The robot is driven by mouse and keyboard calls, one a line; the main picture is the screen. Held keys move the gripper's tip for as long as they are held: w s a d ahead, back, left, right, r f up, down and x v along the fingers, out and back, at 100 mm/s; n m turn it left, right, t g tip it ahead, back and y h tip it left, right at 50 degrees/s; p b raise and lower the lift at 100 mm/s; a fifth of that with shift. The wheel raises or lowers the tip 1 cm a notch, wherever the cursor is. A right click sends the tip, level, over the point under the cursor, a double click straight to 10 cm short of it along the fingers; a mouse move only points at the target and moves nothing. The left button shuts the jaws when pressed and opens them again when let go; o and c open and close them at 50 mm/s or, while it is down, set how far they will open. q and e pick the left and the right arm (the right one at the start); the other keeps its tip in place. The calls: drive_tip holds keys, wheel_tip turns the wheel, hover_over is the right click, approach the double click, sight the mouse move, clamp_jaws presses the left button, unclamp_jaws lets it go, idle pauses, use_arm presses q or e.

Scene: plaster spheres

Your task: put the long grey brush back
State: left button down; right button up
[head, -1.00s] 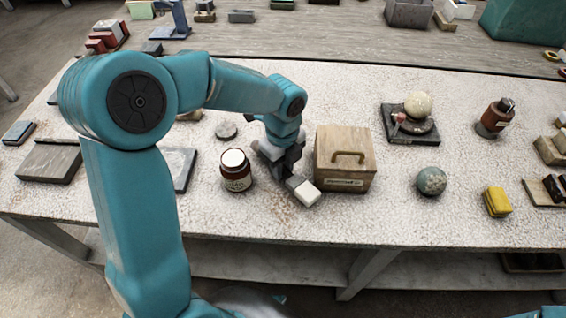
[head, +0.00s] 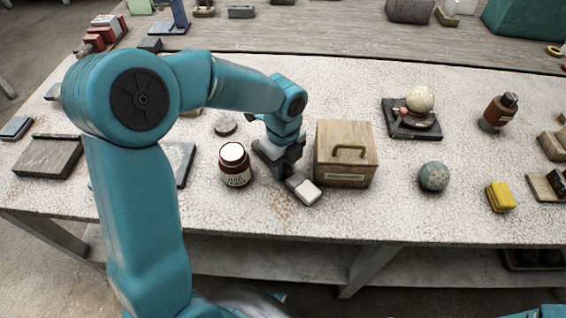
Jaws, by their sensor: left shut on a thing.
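My left gripper (head: 287,174) is low over the table, just left of the wooden box, and it is shut. A block-like piece with a pale top and darker sides (head: 305,191) sticks out at its fingertips toward the near edge. I take it for the end of the long grey brush; the rest is hidden by the gripper. Whether it touches the table I cannot tell. My right gripper is not in view.
A wooden box (head: 345,165) with a handle stands close right, a brown jar (head: 235,165) close left. Farther right are a grey-blue sphere (head: 433,177), a yellow block (head: 500,196) and a stand with a cream ball (head: 419,99). The front table strip is clear.

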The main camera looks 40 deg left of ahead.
use_arm(q)
drive_tip(key=c, duration=0.8)
unclamp_jaws()
drive_tip(key=shift+r, duration=0.1)
wheel_tip(320, 180, up, 16)
drive_tip(key=shift+r+p, duration=0.1)
drive_tip(key=shift+p, duration=0.9)
